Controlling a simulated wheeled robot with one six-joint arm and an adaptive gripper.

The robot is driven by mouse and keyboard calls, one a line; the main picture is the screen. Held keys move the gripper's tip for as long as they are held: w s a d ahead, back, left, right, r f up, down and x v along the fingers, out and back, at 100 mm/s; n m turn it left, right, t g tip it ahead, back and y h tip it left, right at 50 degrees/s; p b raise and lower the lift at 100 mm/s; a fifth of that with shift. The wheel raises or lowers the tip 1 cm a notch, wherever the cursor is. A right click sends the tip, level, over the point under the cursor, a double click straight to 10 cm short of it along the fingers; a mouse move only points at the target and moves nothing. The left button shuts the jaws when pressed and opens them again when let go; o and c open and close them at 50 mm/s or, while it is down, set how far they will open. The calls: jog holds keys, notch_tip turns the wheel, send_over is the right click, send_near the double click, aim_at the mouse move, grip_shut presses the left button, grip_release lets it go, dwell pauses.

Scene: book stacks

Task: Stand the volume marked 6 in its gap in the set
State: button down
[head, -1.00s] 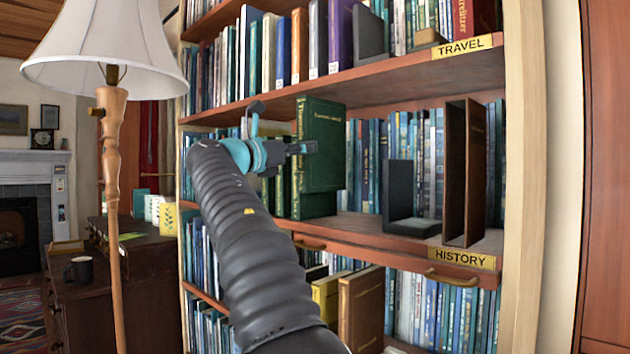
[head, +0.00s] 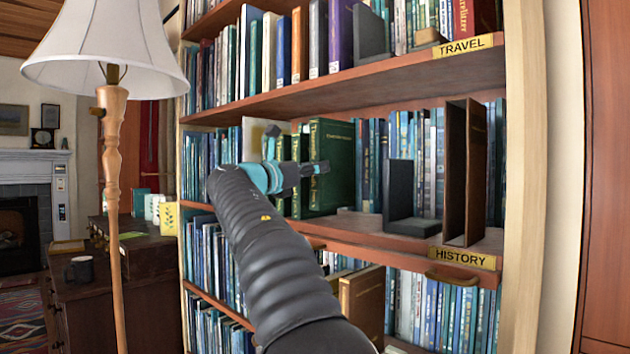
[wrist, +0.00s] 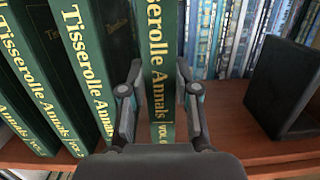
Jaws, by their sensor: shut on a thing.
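The volume held in my gripper is a green book with gold lettering (head: 335,165). It stands upright at the right end of the green set, its foot at about shelf level. In the wrist view its spine (wrist: 160,62) reads "Tisserolle Annals" with a partly hidden volume mark. My gripper (head: 318,168) is shut on it, with one finger on each side of the spine in the wrist view (wrist: 160,105). Several matching green volumes (wrist: 85,65) stand to its left, and the neighbour's cover shows between them. I cannot tell whether the held book fully rests on the shelf.
A black bookend (head: 399,190) stands to the right, also in the wrist view (wrist: 285,88), with bare shelf between. Beyond it is an upright brown book-like holder (head: 455,175) above the HISTORY label (head: 462,258). Blue books line the back. A floor lamp (head: 112,180) stands at left.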

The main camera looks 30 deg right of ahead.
aim_at(313, 181)
jog(key=shift+f, duration=0.85)
jog(key=shift+d+f+b, duration=0.2)
jog(key=shift+f+b, duration=0.1)
jog(key=shift+f, duration=0.05)
jog(key=shift+f, duration=0.25)
jog(key=c, duration=0.8)
grip_release()
jog(key=shift+w, duration=0.1)
jog(key=shift+c, duration=0.2)
jog(key=shift+r, duration=0.15)
jog(key=v, duration=1.2)
jog(key=shift+b, duration=0.45)
